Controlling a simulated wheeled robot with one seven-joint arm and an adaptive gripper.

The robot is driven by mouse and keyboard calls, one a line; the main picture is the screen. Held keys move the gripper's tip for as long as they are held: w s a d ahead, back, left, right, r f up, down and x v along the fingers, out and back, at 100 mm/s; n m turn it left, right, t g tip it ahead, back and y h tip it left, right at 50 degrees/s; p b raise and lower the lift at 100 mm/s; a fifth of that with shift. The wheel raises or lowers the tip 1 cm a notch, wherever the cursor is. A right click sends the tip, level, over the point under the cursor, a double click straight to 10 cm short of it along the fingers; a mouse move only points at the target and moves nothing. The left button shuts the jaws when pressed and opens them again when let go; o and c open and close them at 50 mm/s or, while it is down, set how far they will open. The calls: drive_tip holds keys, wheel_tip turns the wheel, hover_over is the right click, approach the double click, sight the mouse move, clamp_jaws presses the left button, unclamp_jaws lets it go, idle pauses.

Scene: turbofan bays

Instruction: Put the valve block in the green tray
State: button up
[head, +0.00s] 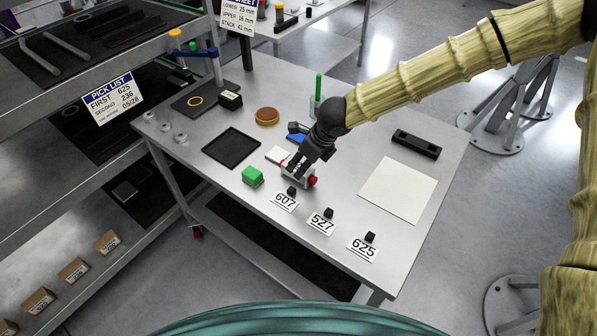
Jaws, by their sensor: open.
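A small light-grey block with a red round end (312,181), which looks like the valve block, lies on the grey table (395,160). My gripper (297,172) is open and points down at this block, hiding much of it. I cannot tell whether the fingers touch it. A green block-like item (252,176) sits just left of the gripper. I make out no clear green tray; a flat black tray (231,148) lies further left.
Number cards 607 (285,201), 527 (321,223) and 625 (363,249) with small black pieces line the front edge. A white sheet (398,191) and a black holder (416,145) lie right.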

sight(298, 167)
drive_tip(key=shift+g, duration=0.3)
drive_tip(key=w+f, duration=0.1)
drive_tip(key=f, duration=0.1)
drive_tip(key=w+f+p, duration=0.1)
drive_tip(key=w+a+f, duration=0.1)
drive_tip(key=w+f, duration=0.1)
drive_tip(key=shift+f, duration=0.35)
drive_tip(key=shift+s+a+f+p, duration=0.1)
drive_tip(key=shift+a+f+p, duration=0.05)
drive_tip(key=shift+f+p, duration=0.15)
drive_tip(key=shift+s+a, duration=0.1)
drive_tip(key=shift+s, duration=0.1)
drive_tip(key=shift+s+r, duration=0.15)
drive_tip(key=shift+s, duration=0.35)
drive_tip(key=shift+w+f, duration=0.55)
drive_tip(key=shift+w, duration=0.05)
drive_tip(key=shift+c, duration=1.2)
drive_tip(key=shift+s+r, duration=0.3)
drive_tip(key=c, duration=1)
drive_tip(key=shift+w+f, duration=0.1)
drive_tip(key=shift+w, duration=0.1)
clamp_jaws()
